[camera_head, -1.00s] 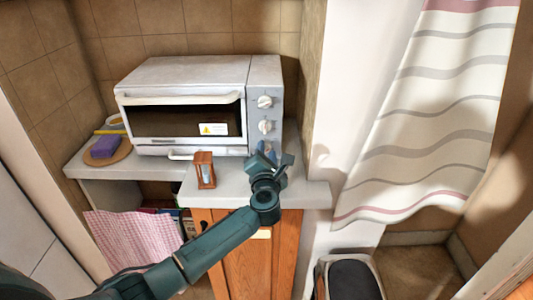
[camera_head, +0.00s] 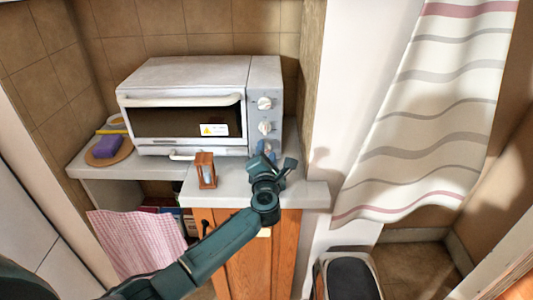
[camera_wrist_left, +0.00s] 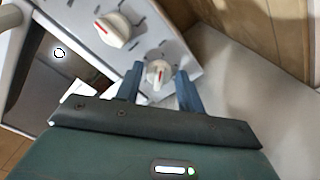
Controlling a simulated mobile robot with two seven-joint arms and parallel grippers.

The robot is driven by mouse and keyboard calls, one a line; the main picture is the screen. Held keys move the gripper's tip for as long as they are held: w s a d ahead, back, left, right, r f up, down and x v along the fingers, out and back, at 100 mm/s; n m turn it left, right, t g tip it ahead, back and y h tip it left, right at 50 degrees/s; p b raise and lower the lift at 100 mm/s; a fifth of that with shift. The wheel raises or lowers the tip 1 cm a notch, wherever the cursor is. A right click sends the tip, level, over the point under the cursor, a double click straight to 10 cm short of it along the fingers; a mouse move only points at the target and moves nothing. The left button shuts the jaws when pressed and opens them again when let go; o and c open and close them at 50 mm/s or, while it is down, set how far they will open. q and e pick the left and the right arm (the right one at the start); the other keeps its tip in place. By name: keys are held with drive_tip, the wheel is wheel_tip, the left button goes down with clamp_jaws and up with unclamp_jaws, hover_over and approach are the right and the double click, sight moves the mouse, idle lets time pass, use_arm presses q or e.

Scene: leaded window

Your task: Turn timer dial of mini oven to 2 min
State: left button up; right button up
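The white mini oven (camera_head: 185,106) stands on the counter, with a grey panel of dials on its right side. An upper dial (camera_head: 264,103) and a dial below it (camera_head: 264,127) show in the head view. My left gripper (camera_head: 265,150) is at the panel's lower part and hides what is behind it. In the left wrist view, my gripper (camera_wrist_left: 159,78) is open, its blue fingers on either side of a white dial (camera_wrist_left: 157,73) with a red mark. Whether they touch it, I cannot tell. Another red-marked dial (camera_wrist_left: 112,30) is to the upper left. My right gripper is not in view.
A wooden hourglass (camera_head: 206,170) stands on the counter (camera_head: 232,184) left of my gripper. A purple sponge (camera_head: 106,146) lies on a round board at the left. A pink checked cloth (camera_head: 138,240) hangs below. A striped curtain (camera_head: 430,120) hangs at the right.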

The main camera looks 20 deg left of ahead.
use_arm(q)
drive_tip(key=shift+o, duration=1.1)
drive_tip(key=shift+s+d+f, duration=0.1)
drive_tip(key=shift+s+d, duration=0.05)
drive_tip(key=shift+s, duration=0.3)
drive_tip(key=v, duration=1.2)
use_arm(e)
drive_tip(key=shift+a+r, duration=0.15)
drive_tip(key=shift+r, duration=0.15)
use_arm(q)
drive_tip(key=shift+s, duration=0.1)
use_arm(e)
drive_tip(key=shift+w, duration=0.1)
